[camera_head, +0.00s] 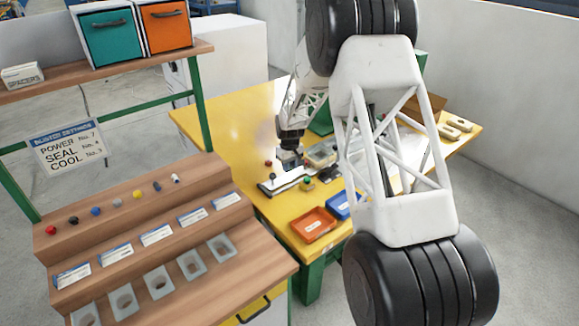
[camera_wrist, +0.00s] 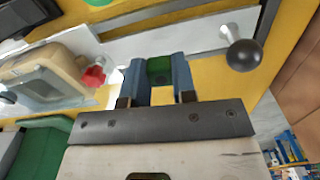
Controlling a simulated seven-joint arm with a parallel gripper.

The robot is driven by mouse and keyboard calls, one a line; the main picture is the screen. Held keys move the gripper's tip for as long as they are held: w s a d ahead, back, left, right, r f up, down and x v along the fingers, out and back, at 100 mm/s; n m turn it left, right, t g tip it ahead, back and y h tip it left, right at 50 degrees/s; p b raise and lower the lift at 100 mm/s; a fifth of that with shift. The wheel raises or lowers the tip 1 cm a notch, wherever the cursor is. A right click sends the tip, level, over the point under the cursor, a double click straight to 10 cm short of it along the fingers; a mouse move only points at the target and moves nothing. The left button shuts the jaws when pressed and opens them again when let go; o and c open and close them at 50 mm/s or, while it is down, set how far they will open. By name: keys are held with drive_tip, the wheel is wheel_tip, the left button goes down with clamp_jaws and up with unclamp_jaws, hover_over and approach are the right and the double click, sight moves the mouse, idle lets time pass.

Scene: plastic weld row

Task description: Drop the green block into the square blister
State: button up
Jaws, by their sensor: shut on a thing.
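My gripper (camera_wrist: 161,62) is shut on a dark green block (camera_wrist: 160,70), which sits between its two blue-grey fingers in the wrist view. In the head view my gripper (camera_head: 289,158) is over the yellow table, and the block cannot be made out there. A clear plastic tray (camera_wrist: 48,88) with a tan part lies left of the gripper in the wrist view, apart from it. Clear plastic also shows in the head view (camera_head: 321,153), right of the gripper. I cannot tell which pocket is the square blister.
A pale metal bar (camera_wrist: 190,42), a black ball knob (camera_wrist: 243,53) and a red knob (camera_wrist: 93,76) are close around the gripper. Orange (camera_head: 313,225) and blue (camera_head: 342,206) trays stand at the table's front. The table's (camera_head: 225,125) left part is clear.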

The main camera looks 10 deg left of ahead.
drive_tip(key=shift+d, duration=0.1)
drive_tip(key=w+d+r+m, duration=0.15)
drive_tip(key=d+m, duration=0.35)
drive_tip(key=d, duration=0.8)
drive_tip(key=w+d+r+m, duration=0.15)
drive_tip(key=d+m, duration=0.25)
drive_tip(key=d, duration=0.9)
drive_tip(key=w+a+r+n, duration=0.2)
drive_tip(key=w+a+n, duration=0.7)
drive_tip(key=a, duration=0.5)
drive_tip(key=shift+r+n, duration=0.2)
drive_tip(key=shift+n, duration=0.4)
drive_tip(key=shift+f, duration=0.15)
drive_tip(key=shift+f, duration=2.1)
drive_tip(key=shift+f, duration=0.5)
drive_tip(key=o, duration=1)
drive_tip(key=shift+r, duration=0.1)
